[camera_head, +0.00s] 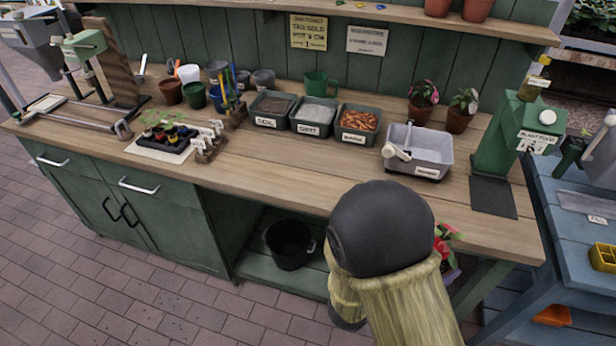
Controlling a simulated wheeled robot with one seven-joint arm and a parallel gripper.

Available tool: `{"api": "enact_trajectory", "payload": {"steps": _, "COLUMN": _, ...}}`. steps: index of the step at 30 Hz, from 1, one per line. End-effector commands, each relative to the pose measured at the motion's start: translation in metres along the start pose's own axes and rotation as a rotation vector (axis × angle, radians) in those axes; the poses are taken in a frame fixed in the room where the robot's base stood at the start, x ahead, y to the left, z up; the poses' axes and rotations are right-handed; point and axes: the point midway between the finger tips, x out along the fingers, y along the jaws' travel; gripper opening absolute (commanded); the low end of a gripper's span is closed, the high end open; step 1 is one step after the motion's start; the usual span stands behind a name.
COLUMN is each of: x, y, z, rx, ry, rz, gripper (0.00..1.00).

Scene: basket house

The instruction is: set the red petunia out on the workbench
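A plant with red flowers and green leaves (446,238), which looks like the red petunia, shows at the right side of my arm, at the workbench's front edge. Only part of it and a bit of its pot show; my arm covers the rest. The wooden workbench (300,175) runs across the view. My gripper is hidden behind my own arm, so I cannot see its fingers or whether it holds the plant.
Two potted flowers (422,100) (461,110) stand at the back right. A grey basin (432,152), labelled bins (358,124), a seedling tray (163,148) and a green plant-food dispenser (507,135) occupy the top. The bench's front middle is clear. A black bucket (289,245) stands below.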

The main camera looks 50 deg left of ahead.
Motion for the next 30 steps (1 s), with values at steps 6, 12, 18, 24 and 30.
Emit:
{"api": "enact_trajectory", "payload": {"steps": 6, "x": 0.039, "y": -0.017, "z": -0.009, "rx": -0.003, "ry": -0.006, "rz": -0.014, "gripper": 0.54}}
{"api": "enact_trajectory", "payload": {"steps": 12, "x": 0.079, "y": -0.04, "z": -0.02, "rx": -0.005, "ry": -0.01, "rz": -0.023, "gripper": 0.54}}
{"api": "enact_trajectory", "payload": {"steps": 18, "x": 0.134, "y": -0.087, "z": -0.039, "rx": -0.013, "ry": -0.013, "rz": -0.043, "gripper": 0.54}}
{"api": "enact_trajectory", "payload": {"steps": 24, "x": 0.193, "y": -0.168, "z": -0.07, "rx": -0.02, "ry": -0.006, "rz": -0.071, "gripper": 0.54}}
{"api": "enact_trajectory", "payload": {"steps": 30, "x": 0.22, "y": -0.231, "z": -0.092, "rx": -0.015, "ry": 0.008, "rz": -0.082, "gripper": 0.54}}
